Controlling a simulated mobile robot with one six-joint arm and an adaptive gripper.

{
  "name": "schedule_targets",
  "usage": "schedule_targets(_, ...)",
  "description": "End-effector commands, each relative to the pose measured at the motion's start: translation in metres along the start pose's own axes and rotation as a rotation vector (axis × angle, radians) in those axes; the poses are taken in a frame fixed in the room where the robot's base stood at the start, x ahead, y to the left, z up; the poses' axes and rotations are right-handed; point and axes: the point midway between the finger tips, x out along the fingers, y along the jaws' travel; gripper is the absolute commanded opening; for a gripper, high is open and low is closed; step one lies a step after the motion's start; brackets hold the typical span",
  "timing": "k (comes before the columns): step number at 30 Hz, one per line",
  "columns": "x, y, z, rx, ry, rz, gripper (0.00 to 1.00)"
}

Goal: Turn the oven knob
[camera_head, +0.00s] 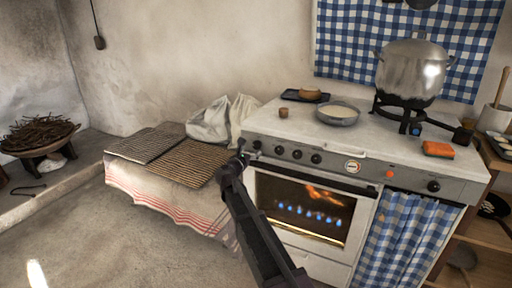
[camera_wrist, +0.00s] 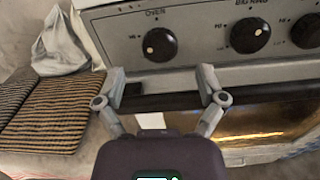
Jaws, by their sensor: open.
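The oven knob (camera_wrist: 159,45) is a round black knob with a pale mark, under the word OVEN on the grey control panel in the wrist view. My gripper (camera_wrist: 162,74) is open, its two fingertips apart just below and in front of the oven knob. It looks empty, and I cannot tell that it touches the knob. In the head view my gripper (camera_head: 244,152) is at the left end of the stove's panel and hides the oven knob there. The oven (camera_head: 306,212) has a glass door with blue flames and an orange glow behind it.
Another black knob (camera_wrist: 250,35) sits close to the right of the oven knob. A dark door handle bar (camera_wrist: 262,96) runs below the panel. A steel pot (camera_head: 412,70) stands on a burner. Striped mats (camera_head: 183,163) and a white sack (camera_head: 208,122) lie left of the stove.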

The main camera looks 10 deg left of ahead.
Motion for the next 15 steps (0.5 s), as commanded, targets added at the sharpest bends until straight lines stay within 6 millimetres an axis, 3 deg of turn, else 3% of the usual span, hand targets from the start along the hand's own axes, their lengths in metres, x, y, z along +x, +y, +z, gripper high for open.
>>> schedule_targets(6,0.031,0.001,0.0,0.0,0.0,-0.001,0.89)
schedule_targets(15,0.048,-0.001,0.0,0.0,0.0,-0.001,0.89)
